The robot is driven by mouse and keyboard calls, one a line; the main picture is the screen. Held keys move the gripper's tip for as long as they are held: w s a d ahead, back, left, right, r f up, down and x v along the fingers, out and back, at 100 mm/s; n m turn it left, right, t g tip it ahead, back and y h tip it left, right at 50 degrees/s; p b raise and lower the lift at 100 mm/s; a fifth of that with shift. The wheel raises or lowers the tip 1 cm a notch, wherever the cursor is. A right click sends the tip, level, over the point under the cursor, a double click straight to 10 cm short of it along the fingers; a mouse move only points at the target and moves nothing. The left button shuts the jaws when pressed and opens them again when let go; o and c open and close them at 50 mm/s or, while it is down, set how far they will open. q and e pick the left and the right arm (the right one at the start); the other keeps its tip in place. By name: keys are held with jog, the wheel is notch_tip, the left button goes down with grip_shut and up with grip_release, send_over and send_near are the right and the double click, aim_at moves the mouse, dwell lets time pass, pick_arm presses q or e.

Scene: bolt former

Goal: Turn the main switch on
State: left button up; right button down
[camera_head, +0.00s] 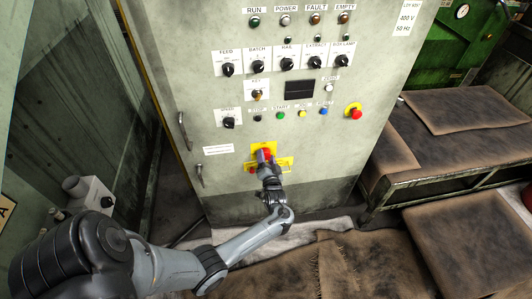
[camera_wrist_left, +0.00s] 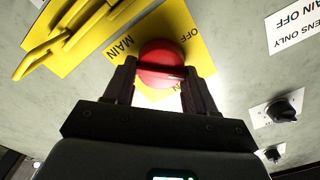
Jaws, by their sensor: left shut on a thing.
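The main switch (camera_head: 265,153) is a red rotary knob on a yellow plate, low on the grey control cabinet. In the left wrist view the red knob (camera_wrist_left: 160,64) sits between the fingers, with "MAIN" and "OFF" lettering on the plate (camera_wrist_left: 200,58) around it. My left gripper (camera_head: 265,160) is at the cabinet front and shut on the knob; it also shows in the left wrist view (camera_wrist_left: 160,75). The fingers hide part of the knob, so I cannot tell its exact setting. My right gripper is not in view.
Above are a red emergency stop (camera_head: 355,113), a row of buttons (camera_head: 302,114), several black selector knobs (camera_head: 287,63) and a dark display (camera_head: 299,88). Cabinet handles (camera_head: 184,131) are on the left. A yellow hasp (camera_wrist_left: 70,30) is beside the switch. A workbench (camera_head: 430,140) stands on the right.

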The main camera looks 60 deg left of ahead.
pick_arm(q)
jog(key=m+p, duration=0.2)
jog(key=m, duration=0.2)
jog(key=shift+w+m+p, duration=0.1)
jog(key=shift+m+p, duration=0.2)
jog(key=shift+p, duration=0.05)
jog(key=m+p, duration=0.1)
jog(key=m, duration=0.3)
jog(key=shift+f, duration=0.2)
jog(key=shift+m, duration=0.4)
jog(key=o, duration=1)
jog(key=p+v, duration=0.3)
jog(key=v, duration=0.8)
